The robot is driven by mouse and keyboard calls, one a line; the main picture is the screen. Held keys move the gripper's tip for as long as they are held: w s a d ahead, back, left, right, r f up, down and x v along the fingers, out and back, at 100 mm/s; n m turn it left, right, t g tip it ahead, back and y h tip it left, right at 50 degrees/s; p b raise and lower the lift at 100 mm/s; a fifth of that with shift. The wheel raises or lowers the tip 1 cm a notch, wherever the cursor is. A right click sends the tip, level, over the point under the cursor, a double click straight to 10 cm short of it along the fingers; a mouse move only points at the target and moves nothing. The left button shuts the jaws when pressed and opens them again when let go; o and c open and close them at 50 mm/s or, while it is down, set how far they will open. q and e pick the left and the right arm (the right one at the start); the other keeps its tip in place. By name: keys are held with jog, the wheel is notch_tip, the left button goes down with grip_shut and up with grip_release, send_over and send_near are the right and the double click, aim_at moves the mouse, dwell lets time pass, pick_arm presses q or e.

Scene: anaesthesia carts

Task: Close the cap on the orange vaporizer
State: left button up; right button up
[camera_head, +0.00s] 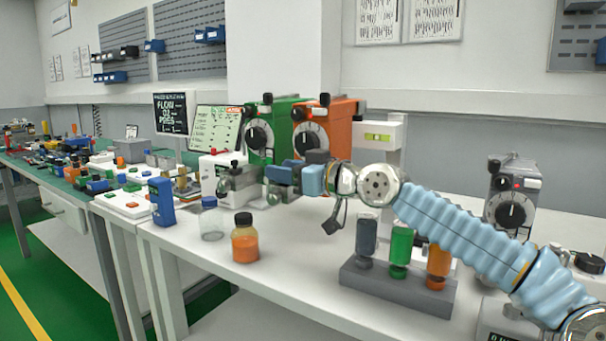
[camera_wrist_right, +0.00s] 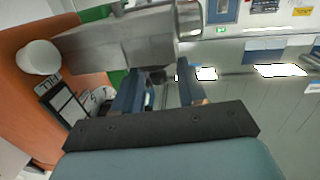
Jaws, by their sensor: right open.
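The orange vaporizer (camera_head: 344,124) stands at the back of the white bench, right of the green vaporizer (camera_head: 283,112). My right gripper (camera_head: 280,180) is in front of its lower part, fingers pointing left. In the right wrist view, the orange body (camera_wrist_right: 25,75) fills the left side, and a grey metal fitting (camera_wrist_right: 135,42) juts out across the top. My right gripper (camera_wrist_right: 160,85) is open, its fingertips close to that fitting; I cannot tell whether they touch it. The cap cannot be made out clearly. My left gripper is not in view.
An orange-filled bottle (camera_head: 245,245) and a clear bottle (camera_head: 212,222) stand at the front left. A grey rack (camera_head: 390,290) with coloured bottles stands below my right arm. A grey vaporizer (camera_head: 512,190) is at the right. Bare bench lies around the orange-filled bottle.

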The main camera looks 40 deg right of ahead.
jog(key=b+v, duration=0.2)
jog(key=v, duration=1.1)
jog(key=shift+o, duration=0.2)
jog(key=shift+s+d, duration=0.1)
jog(key=shift+s, duration=0.1)
